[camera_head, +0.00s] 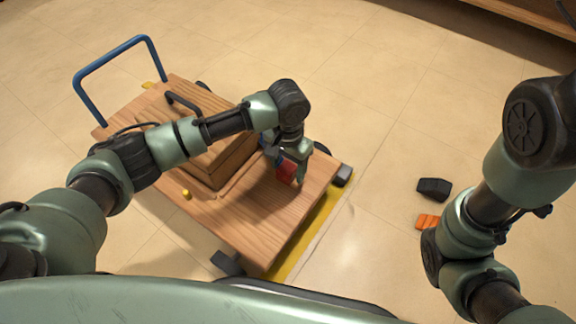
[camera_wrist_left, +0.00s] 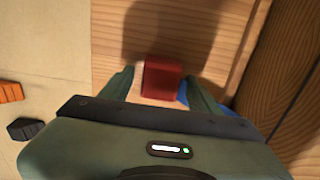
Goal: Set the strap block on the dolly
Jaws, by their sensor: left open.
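A small red block (camera_head: 286,169), which I take to be the strap block, is at the right part of the wooden dolly deck (camera_head: 250,222). It also shows in the left wrist view (camera_wrist_left: 162,79). My left gripper (camera_head: 289,174) is open and points down at the deck. Its fingers (camera_wrist_left: 160,92) stand on either side of the red block, with a gap visible on the right. The block appears to rest on the deck, though its underside is hidden. A blue piece (camera_wrist_left: 183,93) shows partly beside it. My right gripper is out of frame.
A large wooden box (camera_head: 228,163) with a dark handle stands on the deck. The dolly has a blue push bar (camera_head: 118,60). A small yellow peg (camera_head: 186,194) is on the deck's near side. A black block (camera_head: 434,188) and an orange block (camera_head: 427,221) lie on the floor.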

